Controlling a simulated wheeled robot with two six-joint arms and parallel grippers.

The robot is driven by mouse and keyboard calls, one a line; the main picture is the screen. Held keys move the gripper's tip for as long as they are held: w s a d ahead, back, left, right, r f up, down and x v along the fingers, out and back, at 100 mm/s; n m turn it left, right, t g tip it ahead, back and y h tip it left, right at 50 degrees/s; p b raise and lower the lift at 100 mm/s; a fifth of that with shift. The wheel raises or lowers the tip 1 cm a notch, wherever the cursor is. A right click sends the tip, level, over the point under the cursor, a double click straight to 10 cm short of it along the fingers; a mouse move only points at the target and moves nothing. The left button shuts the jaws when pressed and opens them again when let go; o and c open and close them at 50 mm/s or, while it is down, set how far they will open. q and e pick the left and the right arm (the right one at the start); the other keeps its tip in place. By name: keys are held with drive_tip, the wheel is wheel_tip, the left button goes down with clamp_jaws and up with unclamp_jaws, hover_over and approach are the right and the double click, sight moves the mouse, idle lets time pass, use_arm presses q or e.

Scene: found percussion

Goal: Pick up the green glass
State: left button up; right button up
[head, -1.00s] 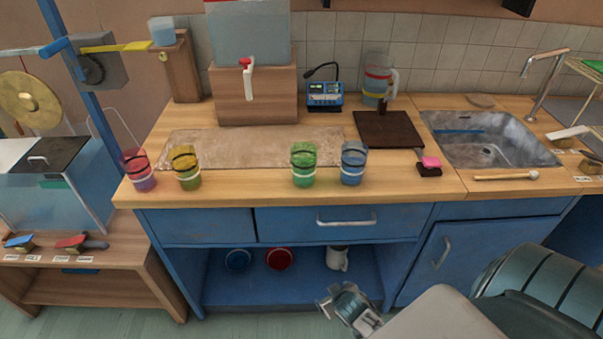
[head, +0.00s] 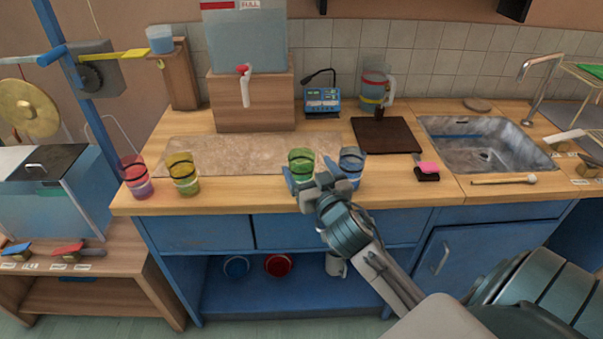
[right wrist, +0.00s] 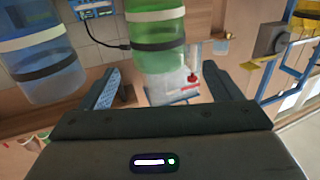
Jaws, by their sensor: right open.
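The green glass (head: 301,162) stands upright near the front edge of the wooden counter, with a dark band and a white band around it. It also shows in the right wrist view (right wrist: 158,45), roughly in line with the gap between the fingers. My right gripper (head: 318,180) is open and empty, at the counter's front edge just before the green glass, hiding some of its lower part. Its fingers (right wrist: 165,88) show on either side in the right wrist view; I see no contact with the glass. My left gripper is not in view.
A blue glass (head: 351,165) stands close to the right of the green one, near my right gripper. A yellow glass (head: 183,173) and a red glass (head: 136,176) stand to the left. Behind are a water tank (head: 245,40) with a tap and a dark board (head: 386,135).

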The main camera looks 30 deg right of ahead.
sight(299, 152)
drive_tip(key=shift+x, duration=1)
drive_tip(key=shift+w+d+p, duration=0.15)
drive_tip(key=shift+w+p, duration=0.2)
drive_tip(key=shift+w, duration=0.1)
drive_tip(key=p+x, duration=0.1)
drive_tip(key=x, duration=0.3)
drive_tip(key=shift+w, duration=0.2)
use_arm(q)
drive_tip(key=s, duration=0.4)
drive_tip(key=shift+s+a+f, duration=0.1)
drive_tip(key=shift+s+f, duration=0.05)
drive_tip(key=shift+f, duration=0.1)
use_arm(e)
drive_tip(key=c, duration=1.6)
drive_tip(key=shift+o, duration=0.2)
drive_tip(key=shift+r, duration=0.1)
